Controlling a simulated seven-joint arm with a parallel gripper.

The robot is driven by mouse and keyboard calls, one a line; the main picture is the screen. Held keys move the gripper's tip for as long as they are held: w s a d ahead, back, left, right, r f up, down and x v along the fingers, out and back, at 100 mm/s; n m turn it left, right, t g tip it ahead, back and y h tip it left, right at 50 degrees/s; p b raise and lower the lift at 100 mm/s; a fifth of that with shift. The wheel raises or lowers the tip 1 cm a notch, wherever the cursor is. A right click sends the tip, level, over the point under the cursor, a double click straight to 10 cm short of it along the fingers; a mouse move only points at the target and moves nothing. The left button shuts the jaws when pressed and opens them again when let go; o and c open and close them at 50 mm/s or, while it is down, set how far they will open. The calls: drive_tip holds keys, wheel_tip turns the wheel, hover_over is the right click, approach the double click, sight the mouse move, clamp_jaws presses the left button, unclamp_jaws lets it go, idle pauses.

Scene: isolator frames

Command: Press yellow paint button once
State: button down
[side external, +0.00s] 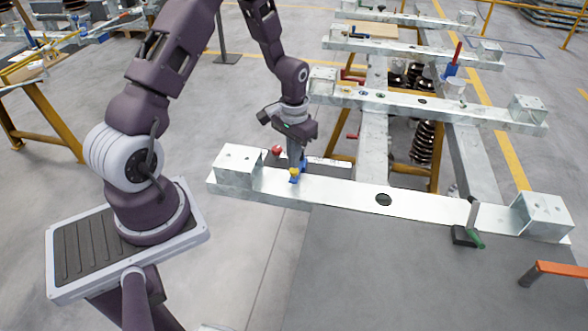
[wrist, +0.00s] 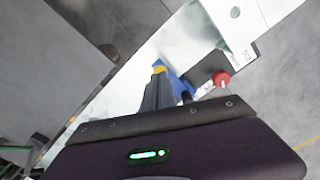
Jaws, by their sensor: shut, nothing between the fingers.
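The yellow button (side external: 294,171) is a small yellow cap on a blue holder (side external: 294,180), which stands on the silver beam left of its middle. My gripper (side external: 295,166) points down at it from above, its fingers together. In the wrist view the yellow button (wrist: 159,69) shows just beyond the fingertips (wrist: 157,76), with the blue holder (wrist: 177,82) to the right. The fingers partly hide the button and holder. Whether the fingertips touch the button I cannot tell.
A red ball knob (side external: 277,150) is close to my gripper's left; the wrist view shows it too (wrist: 221,79). The beam (side external: 340,196) has raised end blocks. A green-handled tool (side external: 472,237) is at its right end.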

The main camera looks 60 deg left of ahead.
drive_tip(key=shift+f, duration=0.35)
drive_tip(key=shift+f, duration=0.35)
drive_tip(key=shift+f, duration=0.5)
drive_tip(key=shift+r, duration=2.4)
